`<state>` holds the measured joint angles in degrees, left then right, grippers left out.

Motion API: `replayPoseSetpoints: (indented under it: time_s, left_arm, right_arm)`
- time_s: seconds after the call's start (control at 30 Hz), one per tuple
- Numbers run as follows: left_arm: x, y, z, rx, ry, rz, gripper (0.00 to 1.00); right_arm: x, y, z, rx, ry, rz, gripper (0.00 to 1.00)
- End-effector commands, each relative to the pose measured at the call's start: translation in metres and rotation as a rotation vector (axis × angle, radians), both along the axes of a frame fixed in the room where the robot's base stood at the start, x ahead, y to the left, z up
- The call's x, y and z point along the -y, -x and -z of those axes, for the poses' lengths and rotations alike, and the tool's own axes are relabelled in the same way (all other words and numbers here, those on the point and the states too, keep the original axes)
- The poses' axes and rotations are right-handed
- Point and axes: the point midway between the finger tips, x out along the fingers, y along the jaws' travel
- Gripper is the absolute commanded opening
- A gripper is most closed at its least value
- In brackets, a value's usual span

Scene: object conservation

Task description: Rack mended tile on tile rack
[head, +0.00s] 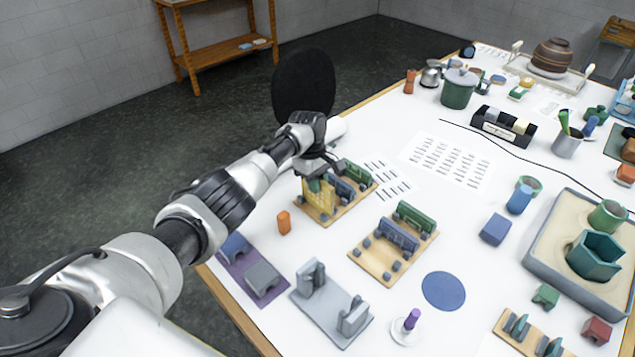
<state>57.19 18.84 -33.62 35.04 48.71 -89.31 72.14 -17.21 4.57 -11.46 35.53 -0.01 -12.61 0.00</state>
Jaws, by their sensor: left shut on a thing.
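My left gripper (318,176) reaches in over the left side of the white table and points down. It is shut on a yellow patterned tile (318,196), which stands upright at the left end of a wooden tile rack (343,213). Whether the tile rests in the rack or hangs just above it, I cannot tell. A blue tile (342,187) and a green tile (358,172) stand in the same rack to the right. The gripper hides the yellow tile's top edge. My right gripper is not in view.
A second wooden rack (372,262) with blue and green tiles stands nearer. An orange block (284,222) is left of the first rack. A grey stand (330,311), purple mat (236,265) and blue disc (443,290) lie in front. Printed sheets (446,160) lie behind.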

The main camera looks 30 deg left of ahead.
Motion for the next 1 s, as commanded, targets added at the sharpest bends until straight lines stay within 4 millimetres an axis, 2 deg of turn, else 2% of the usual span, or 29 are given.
replayPoseSetpoints:
  time_s: [0.57, 0.6, 0.77, 1.0]
  left_arm:
    - [0.0002, -0.0006, 0.0026, 0.002, 0.002, 0.000, 0.00]
    - [0.0001, -0.0006, 0.0024, 0.002, 0.002, 0.001, 0.23]
    - [0.0001, -0.0004, 0.0027, 0.001, 0.000, 0.000, 0.47]
    - [-0.0002, 0.0001, 0.0034, 0.000, 0.000, 0.000, 0.47]
  right_arm:
    - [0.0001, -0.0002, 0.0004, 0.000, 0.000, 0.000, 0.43]
    - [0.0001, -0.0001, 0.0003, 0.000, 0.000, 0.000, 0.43]
    - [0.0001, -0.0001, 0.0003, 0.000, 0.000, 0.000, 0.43]
    - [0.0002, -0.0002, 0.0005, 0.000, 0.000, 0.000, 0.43]
